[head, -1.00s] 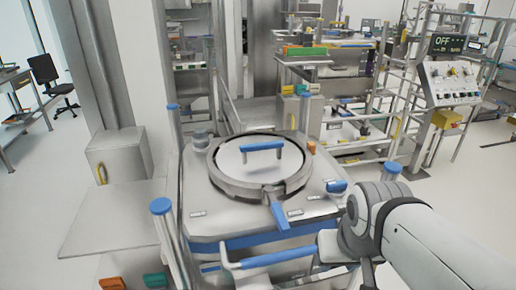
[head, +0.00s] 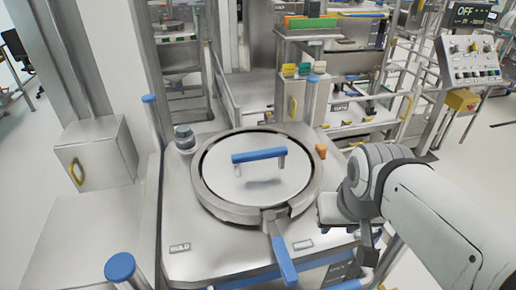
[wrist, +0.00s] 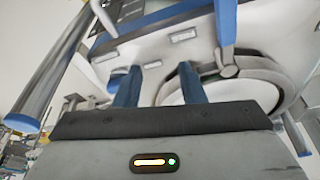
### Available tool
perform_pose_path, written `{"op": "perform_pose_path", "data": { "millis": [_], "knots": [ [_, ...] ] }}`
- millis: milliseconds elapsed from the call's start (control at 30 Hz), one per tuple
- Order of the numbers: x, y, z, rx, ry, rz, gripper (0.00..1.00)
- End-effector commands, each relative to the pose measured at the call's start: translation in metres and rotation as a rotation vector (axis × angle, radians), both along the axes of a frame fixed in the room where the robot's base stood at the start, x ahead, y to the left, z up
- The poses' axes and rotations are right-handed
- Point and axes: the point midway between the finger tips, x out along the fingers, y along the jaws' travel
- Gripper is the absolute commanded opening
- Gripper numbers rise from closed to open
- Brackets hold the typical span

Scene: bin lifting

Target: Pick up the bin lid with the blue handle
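The bin lid (head: 240,192) is a pale round disc with a raised blue bar handle (head: 259,155). It sits inside a metal clamp ring (head: 208,200) on top of a steel unit. A blue clamp lever (head: 283,260) sticks out from the ring toward me. In the wrist view my gripper (wrist: 160,68) has two blue fingers apart with nothing between them. Part of the ring and pale disc (wrist: 235,92) shows beyond the fingers; the handle cannot be made out there. In the head view my arm is at the right, beside the unit, and the fingertips are not clear.
An orange knob (head: 320,151) and a grey knob (head: 184,138) flank the ring. A grey box (head: 97,152) stands at left. A control panel (head: 472,58) is at back right.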

Motion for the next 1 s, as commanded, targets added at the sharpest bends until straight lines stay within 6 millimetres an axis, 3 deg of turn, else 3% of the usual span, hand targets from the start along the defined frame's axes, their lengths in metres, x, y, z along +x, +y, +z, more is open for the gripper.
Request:
{"op": "perform_pose_path", "data": {
  "millis": [167, 267, 367, 533, 700, 833, 1000],
  "knots": [
    [0.008, 0.002, 0.002, -0.01, 0.008, 0.043, 0.47],
    [0.028, 0.002, 0.009, -0.035, 0.026, 0.148, 0.47],
    [0.063, 0.015, 0.018, -0.079, 0.059, 0.355, 0.47],
    [0.137, 0.052, 0.029, -0.161, 0.122, 0.811, 0.47],
    [0.203, 0.098, 0.025, -0.221, 0.17, 1.261, 0.47],
    [0.239, 0.131, 0.015, -0.247, 0.192, 1.543, 0.47],
    [0.263, 0.158, 0.006, -0.263, 0.204, 1.763, 0.47]
  ]
}}
